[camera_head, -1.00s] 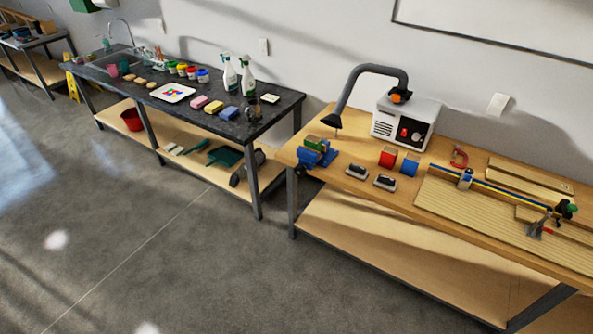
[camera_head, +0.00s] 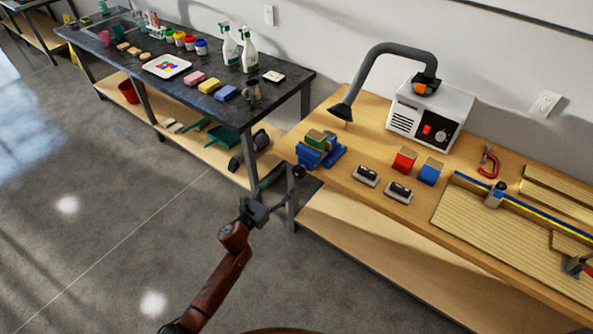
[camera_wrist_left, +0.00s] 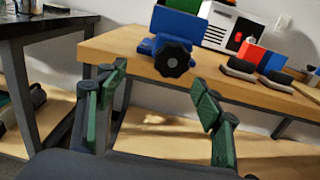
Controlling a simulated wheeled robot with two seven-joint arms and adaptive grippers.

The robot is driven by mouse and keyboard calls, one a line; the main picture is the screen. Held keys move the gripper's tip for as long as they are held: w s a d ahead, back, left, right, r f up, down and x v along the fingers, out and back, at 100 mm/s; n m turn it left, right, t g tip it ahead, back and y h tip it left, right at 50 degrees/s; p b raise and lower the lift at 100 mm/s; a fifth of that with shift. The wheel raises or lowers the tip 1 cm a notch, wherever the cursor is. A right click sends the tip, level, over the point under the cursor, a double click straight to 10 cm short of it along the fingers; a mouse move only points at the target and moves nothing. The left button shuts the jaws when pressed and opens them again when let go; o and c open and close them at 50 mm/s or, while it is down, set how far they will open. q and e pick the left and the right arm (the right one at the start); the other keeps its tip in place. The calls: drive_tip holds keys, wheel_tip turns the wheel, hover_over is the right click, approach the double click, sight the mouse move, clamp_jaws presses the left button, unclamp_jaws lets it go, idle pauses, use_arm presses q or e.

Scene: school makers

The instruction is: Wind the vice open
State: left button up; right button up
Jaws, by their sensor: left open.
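The blue vice (camera_head: 318,154) sits at the left front corner of the wooden workbench, with a green and wood-coloured block (camera_head: 314,139) at its jaws. Its dark round handle (camera_head: 299,171) faces out over the bench's front edge. In the left wrist view the vice (camera_wrist_left: 182,27) is ahead, with its black lobed handle (camera_wrist_left: 172,59) towards me. My left gripper (camera_head: 277,179) is open just off the bench corner, close to the handle. In the left wrist view its fingers (camera_wrist_left: 157,98) are spread and empty, with the handle beyond and between them. My right gripper is out of view.
A grey extractor arm (camera_head: 375,55) and white unit (camera_head: 428,115) stand behind the vice. Two dark-topped blocks (camera_head: 366,175), a red block (camera_head: 404,160) and a blue block (camera_head: 430,172) lie to its right. The dark sink bench (camera_head: 290,85) stands to the left.

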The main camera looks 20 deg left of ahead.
sight(296, 174)
use_arm(q)
drive_tip(key=shift+h, duration=0.3)
drive_tip(key=x, duration=0.2)
drive_tip(key=d+x, duration=0.1)
drive_tip(key=x, duration=0.4)
drive_tip(key=shift+s+d+b, duration=0.25)
drive_tip(key=shift+s+b, duration=0.1)
drive_tip(key=shift+w+d, duration=0.2)
drive_tip(key=shift+w, duration=0.45)
drive_tip(key=c, duration=1.2)
drive_tip(key=shift+o, duration=0.2)
drive_tip(key=shift+a, duration=0.25)
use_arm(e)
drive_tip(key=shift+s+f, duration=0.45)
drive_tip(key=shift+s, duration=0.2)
